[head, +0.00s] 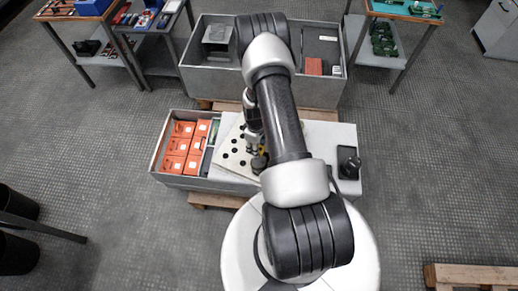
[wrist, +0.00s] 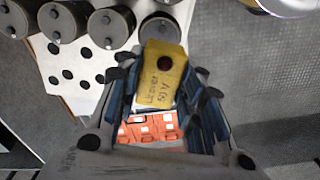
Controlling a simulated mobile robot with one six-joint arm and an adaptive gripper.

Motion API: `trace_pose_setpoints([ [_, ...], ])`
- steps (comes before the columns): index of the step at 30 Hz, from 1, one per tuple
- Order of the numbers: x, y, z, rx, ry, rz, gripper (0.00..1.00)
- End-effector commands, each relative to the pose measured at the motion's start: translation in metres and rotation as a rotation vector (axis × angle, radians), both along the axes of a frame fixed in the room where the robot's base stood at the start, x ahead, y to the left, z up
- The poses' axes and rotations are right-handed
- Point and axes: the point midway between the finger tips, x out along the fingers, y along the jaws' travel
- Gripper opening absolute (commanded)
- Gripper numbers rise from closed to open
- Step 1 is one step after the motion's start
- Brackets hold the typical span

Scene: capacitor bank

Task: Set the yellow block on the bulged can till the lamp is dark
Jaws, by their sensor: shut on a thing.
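The yellow block (wrist: 160,85) is gripped between the two fingers of my gripper (wrist: 165,100) in the wrist view. Its face carries dark lettering and a round dark red spot (wrist: 165,62), perhaps the lamp, which looks unlit. Several grey cans (wrist: 62,22) with dark centre dots stand in a row on a white plate with black holes (wrist: 62,75). I cannot tell which can is bulged. The block's far end overlaps the rightmost can (wrist: 160,28) in the picture; contact cannot be told. In the head view my arm hides most cans, and a bit of yellow (head: 262,151) shows at my gripper.
A grey bin with orange boxes (head: 174,147) stands left of the white plate (head: 228,167). A larger grey bin (head: 215,73) lies behind. A black device (head: 348,162) sits on the pale top at right. Workbenches stand farther back, with open floor around.

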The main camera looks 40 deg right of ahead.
Motion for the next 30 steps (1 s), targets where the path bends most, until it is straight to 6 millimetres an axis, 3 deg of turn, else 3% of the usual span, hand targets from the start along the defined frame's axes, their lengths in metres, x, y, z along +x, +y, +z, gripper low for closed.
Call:
trace_pose_setpoints([
  [4,-0.009,-0.007,-0.015,-0.001,-0.001,0.016,0.07],
  [21,-0.009,-0.007,-0.053,-0.001,-0.001,0.017,0.07],
  [30,-0.009,-0.007,-0.06,-0.001,-0.001,0.017,0.07],
])
